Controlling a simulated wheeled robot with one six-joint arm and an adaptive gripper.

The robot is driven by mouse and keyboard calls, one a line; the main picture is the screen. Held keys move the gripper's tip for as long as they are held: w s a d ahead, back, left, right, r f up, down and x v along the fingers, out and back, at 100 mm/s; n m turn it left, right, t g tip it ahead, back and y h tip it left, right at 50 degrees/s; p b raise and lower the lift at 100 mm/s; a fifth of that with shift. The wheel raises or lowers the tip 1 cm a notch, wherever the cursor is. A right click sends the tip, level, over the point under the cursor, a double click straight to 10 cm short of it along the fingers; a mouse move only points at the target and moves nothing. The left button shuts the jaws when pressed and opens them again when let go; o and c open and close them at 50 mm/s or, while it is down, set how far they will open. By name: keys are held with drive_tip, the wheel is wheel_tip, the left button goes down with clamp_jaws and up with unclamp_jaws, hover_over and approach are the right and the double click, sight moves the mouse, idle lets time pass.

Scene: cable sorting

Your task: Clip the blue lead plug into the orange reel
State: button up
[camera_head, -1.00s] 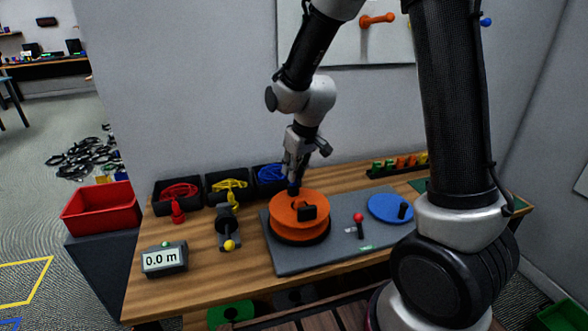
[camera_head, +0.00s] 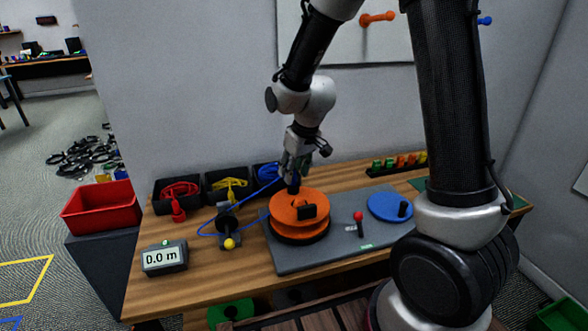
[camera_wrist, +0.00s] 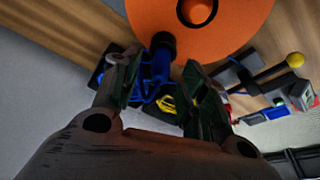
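The orange reel (camera_head: 285,212) lies flat on a grey board, and its disc fills the top of the wrist view (camera_wrist: 235,30). The blue lead plug (camera_wrist: 160,65), with a black end, stands upright at the reel's back edge; its top shows in the head view (camera_head: 294,184). I cannot tell how firmly it is seated. My gripper (camera_head: 295,172) is just above it. In the wrist view, my gripper's fingers (camera_wrist: 160,62) are spread either side of the plug, with a gap showing. A blue lead (camera_head: 215,236) loops from the back bin past the black guide to the reel.
Black bins hold red (camera_head: 180,190) and yellow (camera_head: 229,187) leads. The black guide with a yellow knob (camera_head: 229,243) and a meter reading 0.0 m (camera_head: 164,258) stand left. A red-knobbed lever (camera_head: 358,217) and a blue disc (camera_head: 390,208) are right of the reel.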

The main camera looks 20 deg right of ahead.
drive_tip(key=shift+r, duration=0.1)
drive_tip(key=v, duration=1.2)
drive_tip(key=s+d+r+m, duration=0.1)
drive_tip(key=s+d+r, duration=0.1)
drive_tip(key=s+d, duration=0.2)
drive_tip(key=s+d+r+m+h, duration=0.1)
drive_tip(key=s+d, duration=0.4)
drive_tip(key=s, duration=0.6)
drive_tip(key=s+d+r+m+t, duration=0.1)
drive_tip(key=s+d+r+m, duration=0.1)
drive_tip(key=s+d+r, duration=0.2)
drive_tip(key=s, duration=0.3)
drive_tip(key=shift+s+d, duration=0.2)
drive_tip(key=shift+s, duration=0.2)
drive_tip(key=shift+o, duration=0.2)
